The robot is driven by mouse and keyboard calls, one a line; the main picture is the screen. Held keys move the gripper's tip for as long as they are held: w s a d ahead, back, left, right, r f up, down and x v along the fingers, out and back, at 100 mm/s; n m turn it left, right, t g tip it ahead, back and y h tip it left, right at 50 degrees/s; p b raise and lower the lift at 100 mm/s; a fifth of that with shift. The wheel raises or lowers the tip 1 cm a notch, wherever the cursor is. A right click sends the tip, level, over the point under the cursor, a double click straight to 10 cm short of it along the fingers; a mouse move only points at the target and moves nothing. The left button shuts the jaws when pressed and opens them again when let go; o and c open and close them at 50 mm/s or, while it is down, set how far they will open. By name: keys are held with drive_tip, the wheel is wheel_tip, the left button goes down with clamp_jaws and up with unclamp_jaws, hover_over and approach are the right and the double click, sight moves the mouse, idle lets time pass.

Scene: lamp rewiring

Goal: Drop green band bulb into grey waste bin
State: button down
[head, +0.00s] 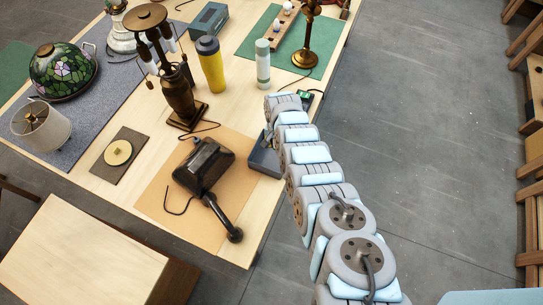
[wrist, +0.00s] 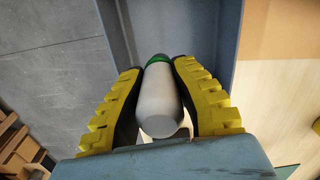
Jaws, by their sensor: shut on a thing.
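The green band bulb (wrist: 158,98) is a white, frosted bulb with a green band at its far end. In the wrist view my gripper (wrist: 157,70) is shut on it, with a yellow-backed finger on each side. The grey waste bin (wrist: 229,45) lies beyond the bulb, its walls on both sides of the green end. I cannot tell how high the bulb is above the bin floor. In the head view the bin (head: 262,158) sits at the table's right edge, partly hidden by my arm. The gripper and bulb are not clear there.
A dark telephone-like lamp base (head: 205,165) lies on a tan mat left of the bin. A bronze lamp (head: 178,95), a yellow bottle (head: 211,65) and a white-green bottle (head: 263,63) stand farther back. Open grey floor (head: 430,150) lies right of the table.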

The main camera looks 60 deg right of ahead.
drive_tip(key=shift+f+b, duration=2.25)
drive_tip(key=shift+f, duration=0.1)
drive_tip(key=c, duration=0.9)
unclamp_jaws()
drive_tip(key=shift+r, duration=0.15)
drive_tip(key=shift+r, duration=5.9)
